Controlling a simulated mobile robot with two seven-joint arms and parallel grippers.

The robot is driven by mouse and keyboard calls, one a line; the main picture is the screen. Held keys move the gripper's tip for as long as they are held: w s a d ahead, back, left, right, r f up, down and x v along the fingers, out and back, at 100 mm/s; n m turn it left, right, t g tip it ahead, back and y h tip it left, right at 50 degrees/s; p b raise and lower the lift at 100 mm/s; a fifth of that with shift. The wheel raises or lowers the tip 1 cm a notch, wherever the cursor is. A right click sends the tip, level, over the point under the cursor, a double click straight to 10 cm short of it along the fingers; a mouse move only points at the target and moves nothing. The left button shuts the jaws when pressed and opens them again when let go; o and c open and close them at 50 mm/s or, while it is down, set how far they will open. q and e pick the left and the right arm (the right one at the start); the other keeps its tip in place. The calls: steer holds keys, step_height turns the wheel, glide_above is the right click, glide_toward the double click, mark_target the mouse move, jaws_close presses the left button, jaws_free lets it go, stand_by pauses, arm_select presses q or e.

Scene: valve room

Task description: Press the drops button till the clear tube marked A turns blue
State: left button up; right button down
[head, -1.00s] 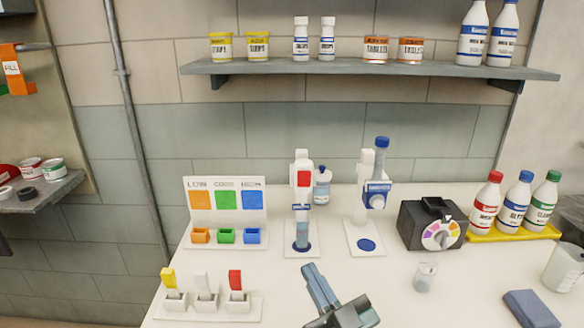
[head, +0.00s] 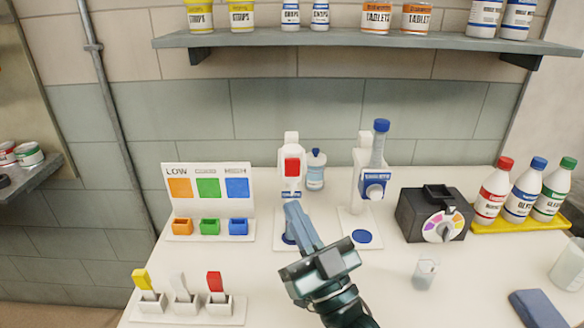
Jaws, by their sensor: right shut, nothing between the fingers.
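A white dispenser stand with a red square face (head: 292,167) stands on the bench at the middle. Any label naming it as the drops button is too small to read. My right gripper (head: 292,208) is shut and empty, with its fingertips in the picture just below the red face; I cannot tell whether they touch the stand. The gripper hides most of the clear tube at the stand's foot, so its mark and colour cannot be read. My left gripper is not in view.
A colour card (head: 207,170) with small bins stands left, and a rack with yellow, white and red pieces (head: 185,307) at front left. A black dial box (head: 408,215), a clear cup (head: 425,272) and capped bottles (head: 521,198) are on the right. A shelf (head: 350,40) hangs above.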

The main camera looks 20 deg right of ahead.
steer(key=b, duration=0.2)
glide_toward(287, 163)
steer(key=s+a+r+x, duration=0.1)
steer(key=x, duration=0.4)
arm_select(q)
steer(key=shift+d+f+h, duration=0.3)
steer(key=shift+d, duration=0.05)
arm_select(e)
steer(key=shift+w+d+f, duration=0.15)
steer(key=shift+w, duration=0.05)
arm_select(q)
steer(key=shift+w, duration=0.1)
arm_select(e)
steer(key=shift+w, duration=0.1)
stand_by(1.1)
steer(key=shift+w+d, duration=0.15)
steer(key=shift+w, duration=0.15)
steer(key=shift+w+d, duration=0.1)
steer(key=shift+w, duration=0.4)
stand_by(0.7)
steer(key=shift+s, duration=0.15)
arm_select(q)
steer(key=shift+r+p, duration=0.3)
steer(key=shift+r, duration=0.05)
arm_select(e)
steer(key=shift+s+a, duration=0.25)
steer(key=shift+s, duration=0.5)
steer(key=shift+s, duration=0.1)
